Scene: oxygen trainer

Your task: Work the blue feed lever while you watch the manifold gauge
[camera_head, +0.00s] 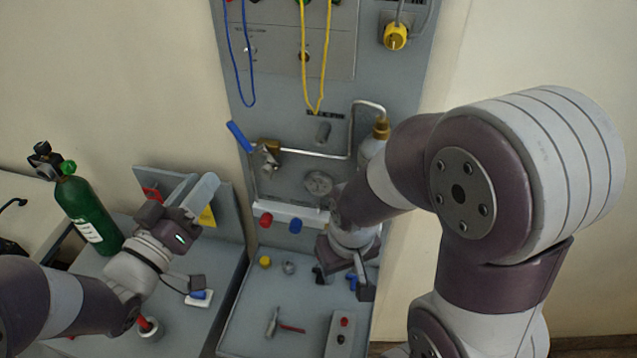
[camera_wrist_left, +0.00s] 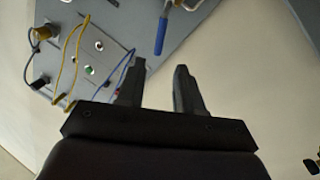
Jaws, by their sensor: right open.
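The blue feed lever (camera_head: 239,137) slants up and left from the brass valve on the upright panel. It also shows in the left wrist view (camera_wrist_left: 161,36), past my fingertips and between their lines. My left gripper (camera_head: 175,205) is below and left of the lever, apart from it. In the left wrist view its two fingers (camera_wrist_left: 160,67) stand apart with nothing between them. A round grey disc (camera_head: 319,182) sits lower on the panel; I cannot tell whether it is the manifold gauge, and no reading is legible. My right gripper (camera_head: 343,280) is open, low over the panel's base shelf.
A green cylinder (camera_head: 88,212) stands at the left. Blue and yellow cords (camera_head: 323,60) hang on the upper panel. A bent pipe (camera_head: 351,135) runs right of the valve. A hammer (camera_head: 283,323) and small parts lie on the shelf. My right arm covers the right side.

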